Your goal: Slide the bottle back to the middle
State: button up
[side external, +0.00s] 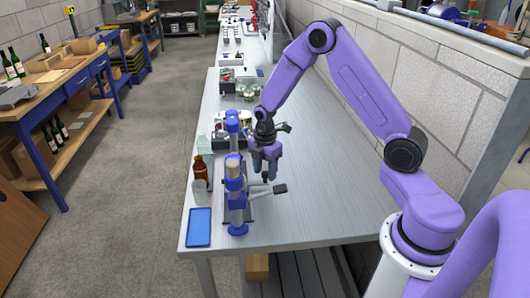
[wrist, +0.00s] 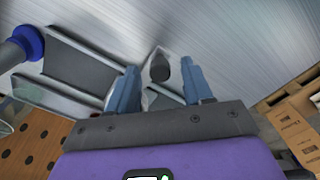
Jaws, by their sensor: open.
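A brown bottle (side external: 200,166) stands upright near the left edge of the bench in the side view. It is left of a bench device (side external: 236,186) with two blue-capped posts. A lever with a dark handle (side external: 279,188) sticks out to the right of the device. My gripper (side external: 267,176) is right of the posts, pointing down, apart from the bottle. In the wrist view my gripper (wrist: 161,86) is open, and a dark knob (wrist: 160,68) shows between its fingers; I cannot tell if they touch it. No bottle is clearly visible in the wrist view.
A blue tray (side external: 199,227) lies at the bench's front left corner. A pale clear container (side external: 205,145) stands behind the bottle. Several items line the bench's far end. The bench (side external: 320,205) is clear to the right. Cardboard boxes (wrist: 291,125) show beyond the bench edge.

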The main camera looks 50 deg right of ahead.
notch_tip(320, 180, up, 17)
dwell(0.5)
jog(key=s+a+r+m, duration=0.1)
jog(key=s+a+m, duration=0.1)
jog(key=s+a, duration=0.65)
jog(key=s+a+r+m, duration=0.1)
jog(key=s+a, duration=0.4)
jog(key=s, duration=0.7)
jog(key=s+d+f+m, duration=0.1)
jog(key=s+m, duration=0.1)
jog(key=s, duration=0.8)
jog(key=shift+f, duration=0.3)
jog(key=shift+d, duration=0.1)
